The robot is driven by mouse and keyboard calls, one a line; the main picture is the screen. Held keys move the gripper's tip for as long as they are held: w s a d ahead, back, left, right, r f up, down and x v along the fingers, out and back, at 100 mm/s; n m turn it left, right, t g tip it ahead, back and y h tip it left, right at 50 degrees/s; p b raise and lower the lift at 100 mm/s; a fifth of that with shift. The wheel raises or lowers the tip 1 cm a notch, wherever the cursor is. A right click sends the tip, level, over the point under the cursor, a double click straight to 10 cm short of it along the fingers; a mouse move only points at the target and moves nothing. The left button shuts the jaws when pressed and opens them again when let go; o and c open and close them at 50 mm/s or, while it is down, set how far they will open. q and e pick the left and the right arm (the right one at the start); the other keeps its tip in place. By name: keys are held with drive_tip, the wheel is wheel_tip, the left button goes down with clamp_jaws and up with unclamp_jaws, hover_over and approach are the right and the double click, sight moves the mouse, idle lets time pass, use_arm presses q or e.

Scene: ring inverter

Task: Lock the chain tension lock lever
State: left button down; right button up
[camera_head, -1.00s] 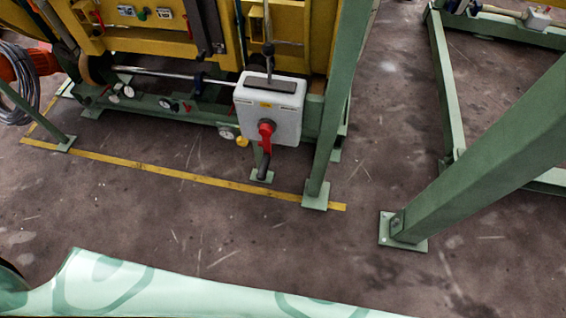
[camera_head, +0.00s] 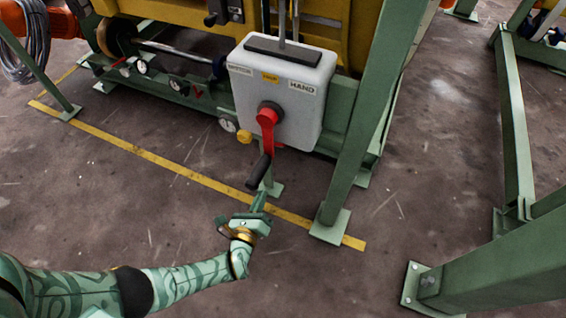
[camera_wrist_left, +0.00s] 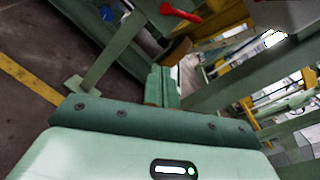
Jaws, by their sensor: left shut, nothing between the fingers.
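A red lever (camera_head: 268,130) with a black grip (camera_head: 258,171) hangs down and slightly left from the front of a white box (camera_head: 312,110). The box has a yellow label and a label reading HAND; no label names a chain tension lock. A red handle (camera_wrist_left: 180,12) shows at the top of the left wrist view. My left gripper (camera_head: 259,198) is shut and empty, its fingertips pointing up just below the black grip, apparently apart from it. The shut fingers (camera_wrist_left: 162,86) also show in the left wrist view. My right gripper is out of view.
A green post (camera_head: 362,130) stands right of the box, its foot plate (camera_head: 330,226) on the floor. Small gauges and a yellow knob (camera_head: 244,137) sit left of the box. A thick green beam (camera_head: 500,268) is at lower right.

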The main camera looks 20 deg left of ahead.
use_arm(q)
drive_tip(key=d+m+h, duration=0.1)
drive_tip(key=w+d+r+m+t+h, duration=0.1)
drive_tip(key=shift+w+d, duration=0.3)
drive_tip(key=shift+d, duration=0.05)
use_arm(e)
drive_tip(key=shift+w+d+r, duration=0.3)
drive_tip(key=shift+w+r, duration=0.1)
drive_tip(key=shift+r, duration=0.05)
